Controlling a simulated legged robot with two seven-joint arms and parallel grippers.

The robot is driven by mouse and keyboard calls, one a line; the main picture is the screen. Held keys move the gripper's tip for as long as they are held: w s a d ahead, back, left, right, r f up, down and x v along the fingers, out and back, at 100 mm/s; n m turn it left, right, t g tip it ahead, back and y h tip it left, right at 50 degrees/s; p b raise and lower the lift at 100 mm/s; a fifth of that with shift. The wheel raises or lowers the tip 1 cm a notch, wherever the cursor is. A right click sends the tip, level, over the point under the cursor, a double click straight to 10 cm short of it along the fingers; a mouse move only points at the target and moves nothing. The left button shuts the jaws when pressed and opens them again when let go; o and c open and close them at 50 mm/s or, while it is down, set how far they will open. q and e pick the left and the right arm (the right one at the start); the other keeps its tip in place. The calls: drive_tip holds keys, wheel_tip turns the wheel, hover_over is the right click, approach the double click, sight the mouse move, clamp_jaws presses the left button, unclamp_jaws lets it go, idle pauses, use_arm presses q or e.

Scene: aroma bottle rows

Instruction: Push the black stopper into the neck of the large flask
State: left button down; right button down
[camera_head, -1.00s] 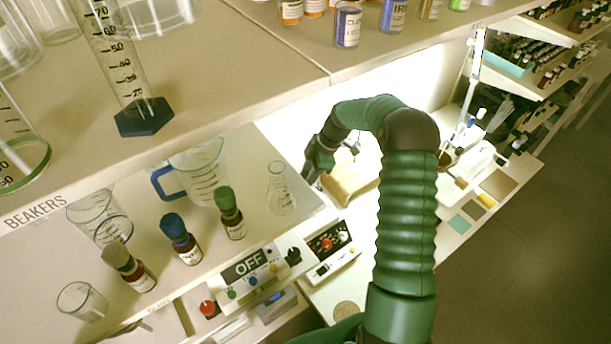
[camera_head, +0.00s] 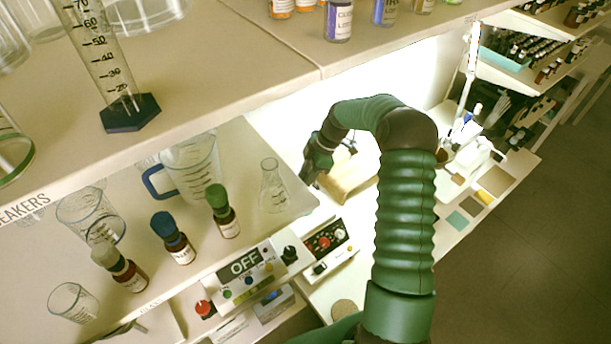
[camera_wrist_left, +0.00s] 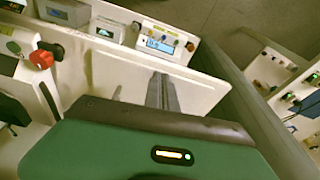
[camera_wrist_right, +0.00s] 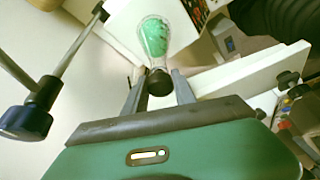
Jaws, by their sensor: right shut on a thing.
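In the right wrist view, the black stopper (camera_wrist_right: 158,82) sits between the fingers of my right gripper (camera_wrist_right: 159,90), which is shut on it. A flask with green contents (camera_wrist_right: 154,38) lies right beyond it, its narrow neck toward the stopper. The stopper lines up with the neck and looks close to or touching it; I cannot tell whether it is inside. In the head view my right gripper (camera_head: 308,174) is over the bright bench; stopper and green flask are not clear there. In the left wrist view my left gripper (camera_wrist_left: 162,92) has its fingers together, with nothing seen between them.
A clear conical flask (camera_head: 273,190) stands on the shelf beside my right gripper. Small bottles with blue (camera_head: 164,224) and green (camera_head: 216,196) caps stand left of it. A control box marked OFF (camera_head: 246,266) is below. A blue knob on a rod (camera_wrist_right: 26,120) is left in the right wrist view.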

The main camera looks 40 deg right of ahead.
drive_tip(key=shift+f, duration=0.25)
drive_tip(key=shift+s+a, duration=0.15)
drive_tip(key=shift+w+f, duration=0.15)
drive_tip(key=shift+w, duration=0.1)
drive_tip(key=shift+f+b, duration=0.45)
drive_tip(key=shift+b, duration=0.05)
drive_tip(key=c, duration=0.9)
unclamp_jaws()
